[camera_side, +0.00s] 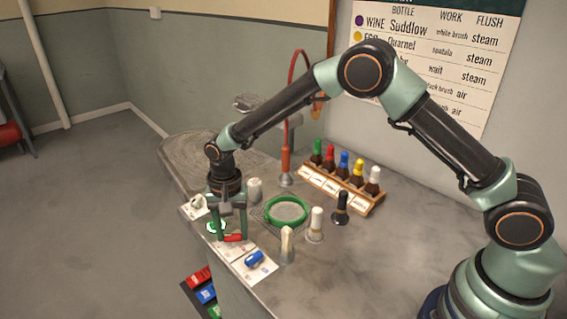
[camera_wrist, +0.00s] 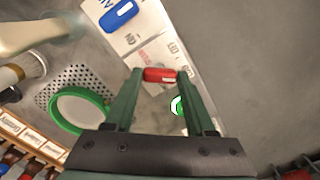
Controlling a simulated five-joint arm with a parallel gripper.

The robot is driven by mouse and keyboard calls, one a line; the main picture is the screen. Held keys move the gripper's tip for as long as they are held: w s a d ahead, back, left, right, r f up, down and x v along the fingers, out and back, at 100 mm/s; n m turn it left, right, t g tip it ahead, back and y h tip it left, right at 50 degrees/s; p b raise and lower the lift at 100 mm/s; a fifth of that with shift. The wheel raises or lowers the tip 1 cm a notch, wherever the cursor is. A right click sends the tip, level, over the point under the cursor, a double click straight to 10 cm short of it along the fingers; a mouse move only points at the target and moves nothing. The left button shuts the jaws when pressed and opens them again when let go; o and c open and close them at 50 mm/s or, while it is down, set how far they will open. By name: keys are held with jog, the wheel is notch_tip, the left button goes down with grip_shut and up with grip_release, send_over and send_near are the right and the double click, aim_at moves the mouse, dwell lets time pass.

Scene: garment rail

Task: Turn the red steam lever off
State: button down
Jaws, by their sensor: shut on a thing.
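The red steam lever (camera_side: 236,238) is at the front edge of the counter, on a white labelled plate. In the wrist view the red lever (camera_wrist: 160,75) lies crosswise between my fingertips, and both fingers touch its ends. My gripper (camera_side: 231,238) points down over the plate and is shut on the lever; in the wrist view my gripper (camera_wrist: 160,76) shows both green fingers. The lettering on the plate under the lever is partly covered and too small to read fully.
A blue lever (camera_side: 254,259) sits beside the red one. A green ring (camera_side: 286,211) lies on a perforated grate behind. Upright brushes or tools (camera_side: 316,225) stand close by. A wooden rack of colored-cap bottles (camera_side: 341,188) is at the back. The counter at right is clear.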

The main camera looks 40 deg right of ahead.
aim_at(232, 235)
jog(key=n, duration=0.4)
jog(key=shift+r+n, duration=0.1)
jog(key=shift+n, duration=1.5)
jog(key=shift+c, duration=1.2)
grip_release()
notch_tip(232, 235, up, 12)
